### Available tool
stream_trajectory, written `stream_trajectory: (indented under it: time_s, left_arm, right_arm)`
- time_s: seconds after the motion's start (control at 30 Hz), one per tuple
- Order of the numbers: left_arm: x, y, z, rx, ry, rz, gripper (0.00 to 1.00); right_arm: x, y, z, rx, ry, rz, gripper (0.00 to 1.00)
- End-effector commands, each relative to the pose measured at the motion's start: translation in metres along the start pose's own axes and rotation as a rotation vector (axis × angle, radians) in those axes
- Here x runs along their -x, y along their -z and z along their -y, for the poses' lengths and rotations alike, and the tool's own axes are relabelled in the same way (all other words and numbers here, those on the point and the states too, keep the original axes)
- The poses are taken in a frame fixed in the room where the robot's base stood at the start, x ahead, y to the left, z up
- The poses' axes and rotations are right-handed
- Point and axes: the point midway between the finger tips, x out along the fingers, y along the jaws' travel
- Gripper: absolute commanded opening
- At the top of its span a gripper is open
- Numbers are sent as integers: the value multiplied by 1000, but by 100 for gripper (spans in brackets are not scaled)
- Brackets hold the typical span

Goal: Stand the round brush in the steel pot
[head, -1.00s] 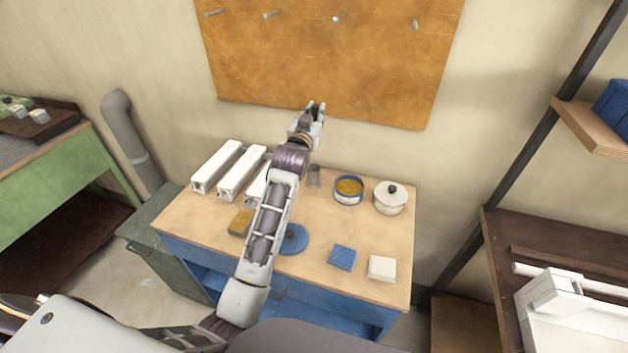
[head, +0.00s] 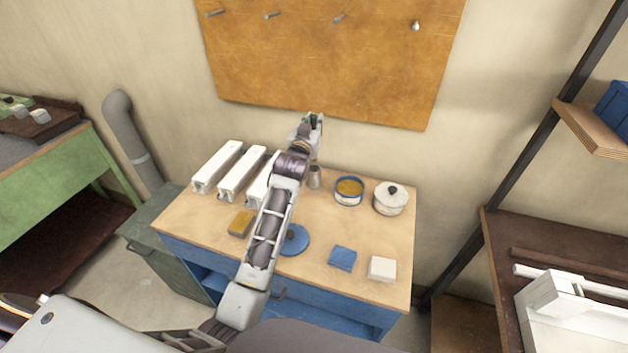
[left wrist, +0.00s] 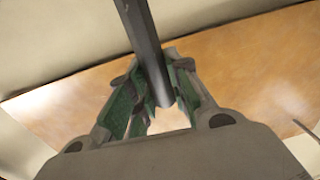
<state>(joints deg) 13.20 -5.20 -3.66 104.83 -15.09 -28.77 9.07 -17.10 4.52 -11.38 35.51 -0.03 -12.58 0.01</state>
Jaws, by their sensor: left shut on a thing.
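The small grey steel pot (head: 315,178) stands on the table just behind my left forearm, partly hidden by it. My left gripper (head: 314,120) is raised above and beyond the pot, in front of the wall board. In the left wrist view, my left gripper (left wrist: 155,105) is shut on a dark grey rod (left wrist: 145,45), which I take to be the round brush's handle. The rod runs from the top edge down between the green finger pads. The bristles cannot be made out. My right gripper is not in view.
Several white profiles (head: 217,168) lie to the pot's left. A blue-rimmed tin (head: 348,190) and a lidded white pot (head: 390,199) stand to its right. A blue disc (head: 295,240), sponge (head: 241,223), blue block (head: 342,258) and white block (head: 382,268) lie nearer. The board (head: 330,60) is behind.

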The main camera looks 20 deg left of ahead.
Motion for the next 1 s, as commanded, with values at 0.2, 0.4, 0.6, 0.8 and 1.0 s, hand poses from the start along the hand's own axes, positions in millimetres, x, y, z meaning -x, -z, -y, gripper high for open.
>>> stream_trajectory:
  time_s: [0.2, 0.4, 0.6, 0.8, 1.0]
  left_arm:
    - [0, -16, 0, 0, 0, 3, 0]
    - [0, -43, 0, 0, 0, 3, 0]
    - [0, -60, 0, 0, 0, 1, 0]
    - [0, -62, 0, 0, 0, 0, 0]
    - [0, -64, 0, 0, 0, 0, 0]
  right_arm:
    - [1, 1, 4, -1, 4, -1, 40]
    - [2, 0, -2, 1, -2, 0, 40]
    - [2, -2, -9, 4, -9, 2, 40]
    - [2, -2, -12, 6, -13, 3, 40]
    - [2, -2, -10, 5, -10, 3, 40]
